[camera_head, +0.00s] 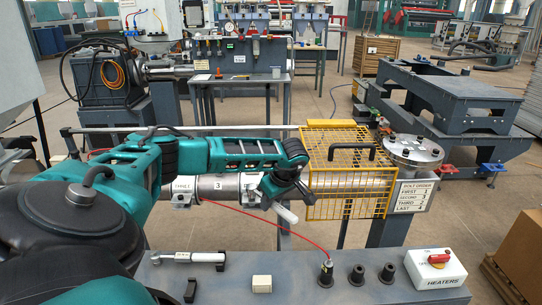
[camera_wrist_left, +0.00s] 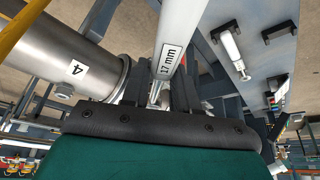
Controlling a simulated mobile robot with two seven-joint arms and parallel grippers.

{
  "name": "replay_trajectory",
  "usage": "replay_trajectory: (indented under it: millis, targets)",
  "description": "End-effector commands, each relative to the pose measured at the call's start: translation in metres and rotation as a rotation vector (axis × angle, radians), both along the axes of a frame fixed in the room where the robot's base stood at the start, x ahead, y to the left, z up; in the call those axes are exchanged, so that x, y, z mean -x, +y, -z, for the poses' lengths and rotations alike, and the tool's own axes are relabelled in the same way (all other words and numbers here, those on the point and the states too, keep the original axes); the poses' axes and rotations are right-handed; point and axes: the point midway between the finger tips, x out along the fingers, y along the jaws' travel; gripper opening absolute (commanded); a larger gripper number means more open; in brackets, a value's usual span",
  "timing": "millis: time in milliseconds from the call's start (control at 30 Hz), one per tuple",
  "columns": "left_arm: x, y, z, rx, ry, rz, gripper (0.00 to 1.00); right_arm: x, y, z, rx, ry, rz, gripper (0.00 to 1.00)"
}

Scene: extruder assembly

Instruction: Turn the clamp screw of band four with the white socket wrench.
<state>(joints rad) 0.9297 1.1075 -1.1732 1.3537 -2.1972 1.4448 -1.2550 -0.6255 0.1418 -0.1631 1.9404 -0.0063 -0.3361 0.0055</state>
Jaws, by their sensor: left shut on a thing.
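My left gripper (camera_head: 284,190) is shut on the white socket wrench (camera_head: 287,214), whose white handle sticks out below the fingers in the head view. In the left wrist view the wrench (camera_wrist_left: 172,50) carries a "17 mm" label and runs up between the fingers (camera_wrist_left: 160,95). Band four (camera_wrist_left: 75,68), a metal cylinder marked "4", lies left of the wrench there. A small hex-headed part (camera_wrist_left: 64,90) sits at its lower edge; I cannot tell if it is the clamp screw. The wrench's socket end is hidden. My right gripper is not in view.
Band three (camera_head: 218,187) lies left of the gripper. A yellow mesh guard (camera_head: 350,190) stands close on the right. A second wrench (camera_head: 186,257) rests on the front bench (camera_head: 230,285), with a heaters box (camera_head: 435,268) at its right end. A red cable (camera_head: 270,226) crosses below the gripper.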

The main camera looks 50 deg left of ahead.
Motion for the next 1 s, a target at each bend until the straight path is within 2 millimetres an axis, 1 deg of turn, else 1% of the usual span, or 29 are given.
replay_trajectory:
  millis: [267,500,800,1000]
  targets:
    - [-0.0005,0.0,-0.0009,-0.001,-0.002,0.001,0.0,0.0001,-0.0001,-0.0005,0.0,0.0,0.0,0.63]
    - [-0.0004,-0.0002,-0.0048,-0.01,-0.002,0.0,0.0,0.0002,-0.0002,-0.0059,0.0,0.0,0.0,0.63]
    - [-0.0003,-0.0001,-0.0042,-0.012,-0.002,0.0,0.0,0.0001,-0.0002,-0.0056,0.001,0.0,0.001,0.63]
    - [-0.0003,0.0,-0.0082,-0.012,-0.002,0.0,0.0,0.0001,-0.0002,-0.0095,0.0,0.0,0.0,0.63]
